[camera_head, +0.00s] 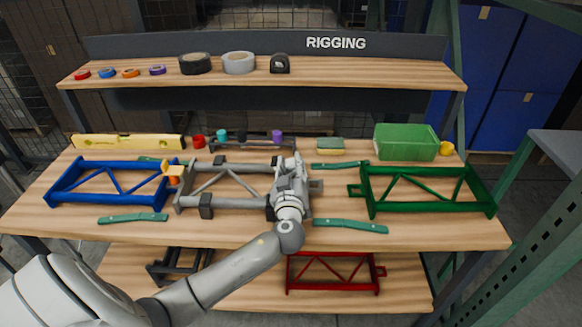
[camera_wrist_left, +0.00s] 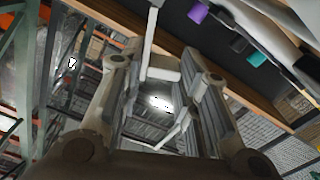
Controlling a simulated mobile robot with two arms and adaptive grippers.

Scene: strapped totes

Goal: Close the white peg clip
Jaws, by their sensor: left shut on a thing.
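My left arm reaches over the table, and its gripper (camera_head: 291,172) is at the right end of the grey frame (camera_head: 225,168), on the side facing the green frame. In the left wrist view the gripper (camera_wrist_left: 160,85) has a pale bar and block, seemingly the white peg clip (camera_wrist_left: 163,73), between its two fingers, and is shut on it. In the head view the gripper hides the clip, so I cannot tell how far it is folded. My right gripper is in neither view.
The blue frame (camera_head: 110,183) is at left with an orange clip (camera_head: 176,172) beside the grey frame. The green frame (camera_head: 428,190) is at right. Teal straps (camera_head: 350,225) lie in front. A green bin (camera_head: 405,142) and small parts stand behind. A red frame (camera_head: 335,273) is below.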

